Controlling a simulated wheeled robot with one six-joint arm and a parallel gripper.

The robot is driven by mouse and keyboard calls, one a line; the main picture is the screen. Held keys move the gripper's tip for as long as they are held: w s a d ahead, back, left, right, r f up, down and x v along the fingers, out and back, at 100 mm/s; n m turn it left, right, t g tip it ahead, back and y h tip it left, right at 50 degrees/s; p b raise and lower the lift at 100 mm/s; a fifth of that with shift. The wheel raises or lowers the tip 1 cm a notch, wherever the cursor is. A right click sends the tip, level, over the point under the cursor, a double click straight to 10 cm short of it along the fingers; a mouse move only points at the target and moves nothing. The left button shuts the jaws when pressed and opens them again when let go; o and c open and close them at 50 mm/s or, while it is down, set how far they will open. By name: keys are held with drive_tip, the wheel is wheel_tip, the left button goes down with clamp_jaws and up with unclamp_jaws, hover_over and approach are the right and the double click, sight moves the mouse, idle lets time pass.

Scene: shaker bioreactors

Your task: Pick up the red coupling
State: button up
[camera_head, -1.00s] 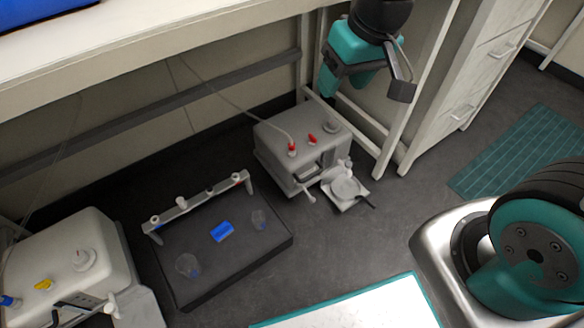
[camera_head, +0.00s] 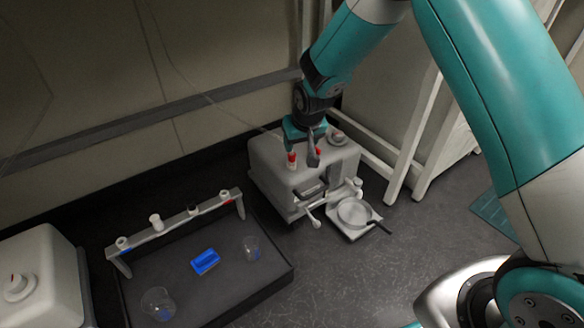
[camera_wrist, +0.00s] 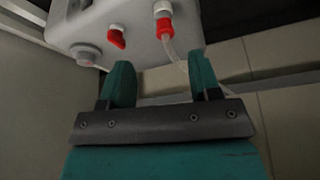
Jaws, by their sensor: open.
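The red coupling (camera_head: 291,157) stands on top of the grey pump box, on a white fitting with a thin clear tube. In the head view my gripper (camera_head: 304,145) is just above the box, close to the coupling.
The grey pump box (camera_head: 268,164) stands against the wall, with a round dish (camera_head: 354,213) at its front. A dark platform (camera_head: 215,300) with a rack bar (camera_head: 175,223), blue block (camera_head: 205,261) and clear vessels is on its left. A white table leg (camera_head: 408,150) stands right.

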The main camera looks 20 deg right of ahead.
sight(292, 155)
drive_tip(key=b+x, duration=0.1)
drive_tip(key=x, duration=0.3)
drive_tip(key=shift+f+b, duration=0.2)
drive_tip(key=shift+b, duration=0.15)
drive_tip(key=b+x, duration=0.3)
drive_tip(key=w+b+x, duration=0.1)
drive_tip(key=x, duration=0.1)
drive_tip(key=shift+a, duration=0.3)
drive_tip(key=shift+r, duration=0.1)
drive_tip(key=c, duration=1.1)
